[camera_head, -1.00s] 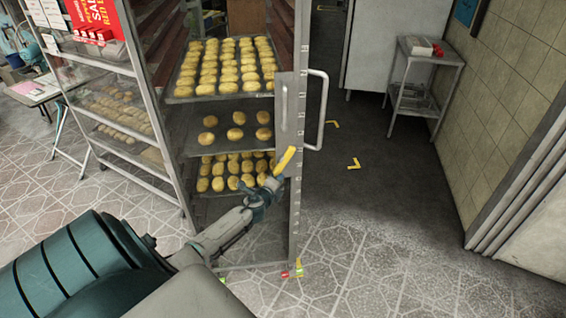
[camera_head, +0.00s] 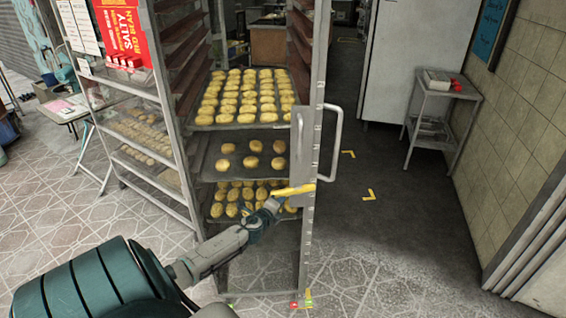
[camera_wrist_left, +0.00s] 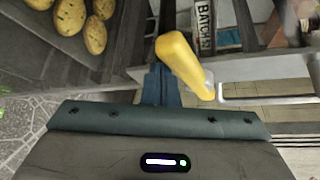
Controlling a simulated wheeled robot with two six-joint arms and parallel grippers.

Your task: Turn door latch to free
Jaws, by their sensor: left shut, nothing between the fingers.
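The yellow door latch (camera_head: 295,190) sits on the metal plate (camera_head: 302,150) of the tall rack's front edge, below the long grip bar. It lies nearly horizontal in the head view. My left gripper (camera_head: 273,204) is shut and empty, just below the latch's left part; it appears to touch it, but the contact is hard to see. In the left wrist view, the yellow latch (camera_wrist_left: 182,62) stands out large in front of my shut left fingers (camera_wrist_left: 160,84) and overlaps them. My right gripper is not in view.
The rack holds trays of round buns (camera_head: 245,95). A vertical grip bar (camera_head: 337,140) stands out right of the latch. A second rack with a red sign (camera_head: 122,32) is on the left. A small metal table (camera_head: 440,95) stands at the back right. Tiled floor is open in front.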

